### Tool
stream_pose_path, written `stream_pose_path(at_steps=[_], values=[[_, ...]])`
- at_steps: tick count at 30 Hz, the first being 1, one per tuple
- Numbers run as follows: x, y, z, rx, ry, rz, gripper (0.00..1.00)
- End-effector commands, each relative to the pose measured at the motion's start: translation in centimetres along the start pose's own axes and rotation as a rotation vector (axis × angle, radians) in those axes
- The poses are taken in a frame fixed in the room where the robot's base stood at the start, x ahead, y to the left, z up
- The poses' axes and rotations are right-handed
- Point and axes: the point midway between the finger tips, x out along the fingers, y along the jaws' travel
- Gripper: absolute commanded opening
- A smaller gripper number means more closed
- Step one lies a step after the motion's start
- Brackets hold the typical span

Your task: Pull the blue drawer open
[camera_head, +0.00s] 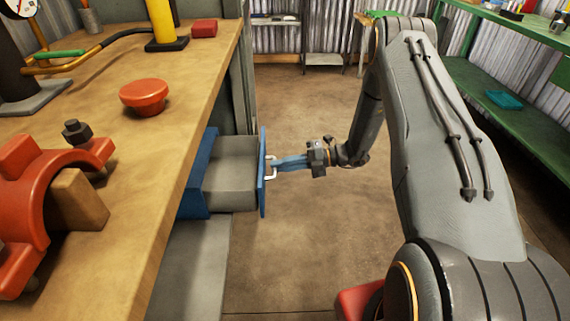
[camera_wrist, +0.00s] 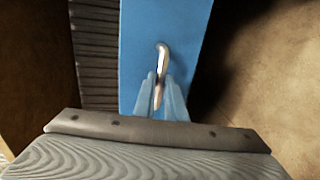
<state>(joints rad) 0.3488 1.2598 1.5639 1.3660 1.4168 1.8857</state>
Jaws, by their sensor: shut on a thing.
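The blue drawer (camera_head: 262,172) stands out from under the wooden workbench, with its grey side (camera_head: 230,175) showing between the front and the blue cabinet frame. Its blue front fills the upper middle of the wrist view (camera_wrist: 135,60). A pale metal handle (camera_head: 270,168) is fixed on the front, and it also shows in the wrist view (camera_wrist: 160,62). My gripper (camera_head: 278,164) has its blue fingers shut on the handle, one on each side of it in the wrist view (camera_wrist: 160,98).
The wooden workbench (camera_head: 165,150) on the left carries a red dome-shaped part (camera_head: 144,95), an orange clamp (camera_head: 35,215) and a yellow cylinder (camera_head: 160,22). Green shelves (camera_head: 510,100) line the right wall. The floor (camera_head: 310,235) in front of the drawer is clear.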

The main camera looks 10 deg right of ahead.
Motion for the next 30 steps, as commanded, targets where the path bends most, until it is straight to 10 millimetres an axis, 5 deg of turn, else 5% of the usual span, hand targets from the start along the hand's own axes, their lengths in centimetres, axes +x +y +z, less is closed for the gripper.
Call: stream_pose_path(at_steps=[8, 9, 12, 22, 30], values=[[-0.1, -0.1, -0.1, 0.001, 0.003, 0.000, 0.00], [-0.1, -0.1, -0.1, 0.001, 0.003, 0.000, 0.17], [-0.2, -0.1, -0.1, 0.001, 0.001, 0.000, 0.29], [-0.6, -0.1, 0.0, 0.001, -0.002, 0.000, 0.29], [-4.6, -0.1, 0.1, 0.000, -0.005, -0.001, 0.29]])
